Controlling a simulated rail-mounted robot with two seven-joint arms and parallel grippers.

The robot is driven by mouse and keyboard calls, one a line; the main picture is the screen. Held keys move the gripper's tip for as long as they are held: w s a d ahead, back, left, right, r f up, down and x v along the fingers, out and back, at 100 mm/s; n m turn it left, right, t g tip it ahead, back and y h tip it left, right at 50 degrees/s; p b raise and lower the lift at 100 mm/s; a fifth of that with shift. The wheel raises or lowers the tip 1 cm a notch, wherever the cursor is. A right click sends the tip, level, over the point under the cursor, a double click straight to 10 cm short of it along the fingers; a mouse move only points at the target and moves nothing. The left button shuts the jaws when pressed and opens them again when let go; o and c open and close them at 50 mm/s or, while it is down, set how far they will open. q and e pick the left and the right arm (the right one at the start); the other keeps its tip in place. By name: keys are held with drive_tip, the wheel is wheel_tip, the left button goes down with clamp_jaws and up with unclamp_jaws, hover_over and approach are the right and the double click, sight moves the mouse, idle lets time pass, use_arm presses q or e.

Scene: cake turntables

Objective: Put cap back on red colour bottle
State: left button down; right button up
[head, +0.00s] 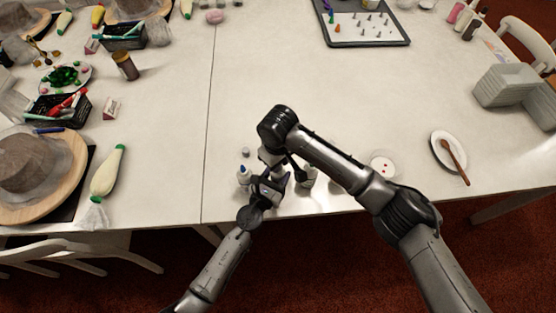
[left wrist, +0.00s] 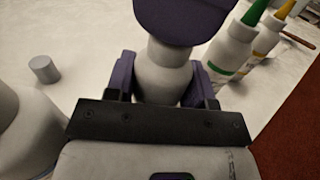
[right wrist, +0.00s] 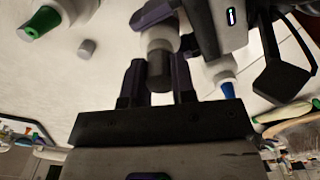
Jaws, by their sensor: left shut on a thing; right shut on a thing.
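A white bottle (left wrist: 162,72) stands between the purple fingers of my left gripper (left wrist: 160,85), which is shut on its body. A grey cap (right wrist: 159,72) sits between the fingers of my right gripper (right wrist: 158,85), which is shut on it. In the right wrist view the cap is in line with the bottle's top (right wrist: 160,38) and seems to meet it; I cannot tell how firmly it is seated. No red shows on the bottle. In the head view my left gripper (head: 276,182) is near the front edge, and my right arm hides part of the bottle.
A blue-tipped bottle (head: 244,174) stands to the left. Green-tipped (left wrist: 232,50) and yellow-tipped (left wrist: 268,38) bottles stand close on the other side. A loose grey cap (left wrist: 44,69) lies on the table. A white dish (head: 382,165) is to the right. The middle of the table is clear.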

drive_tip(key=m, duration=0.7)
drive_tip(key=shift+s+a, duration=0.1)
drive_tip(key=shift+a, duration=0.05)
drive_tip(key=m, duration=0.4)
drive_tip(key=shift+m, duration=0.4)
drive_tip(key=m, duration=0.3)
drive_tip(key=o, duration=1)
drive_tip(key=shift+c, duration=0.2)
drive_tip(key=shift+r, duration=0.1)
wheel_tip(320, 180, up, 12)
use_arm(q)
drive_tip(key=shift+c, duration=2)
unclamp_jaws()
